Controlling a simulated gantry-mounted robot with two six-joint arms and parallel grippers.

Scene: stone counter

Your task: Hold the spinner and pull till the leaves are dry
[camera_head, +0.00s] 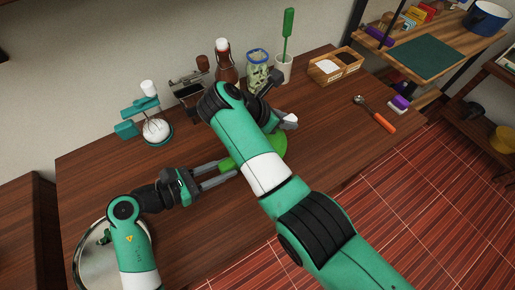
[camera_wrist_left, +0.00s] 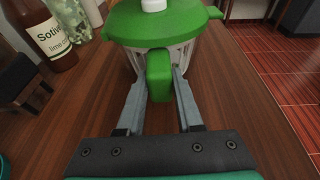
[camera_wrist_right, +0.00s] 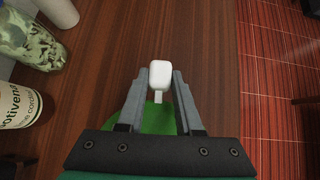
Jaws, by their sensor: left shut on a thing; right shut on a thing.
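The salad spinner (camera_head: 278,147) with a green lid stands on the wooden counter, partly hidden behind my right arm in the head view. In the left wrist view its green lid (camera_wrist_left: 165,24) sits over a pale ribbed bowl (camera_wrist_left: 190,52). My left gripper (camera_wrist_left: 160,73) is shut on the green side handle (camera_wrist_left: 159,82). My right gripper (camera_wrist_right: 160,78) is shut on the white pull handle (camera_wrist_right: 159,73), above the green lid. The white handle also shows in the head view (camera_head: 291,119). I cannot see the leaves.
Bottles (camera_head: 226,62), a leaf-filled jar (camera_head: 257,70) and a white holder with a green utensil (camera_head: 284,68) stand along the back. A wooden box (camera_head: 335,65) and orange-handled scoop (camera_head: 381,121) are to the right. A round metal tray (camera_head: 92,268) lies front left.

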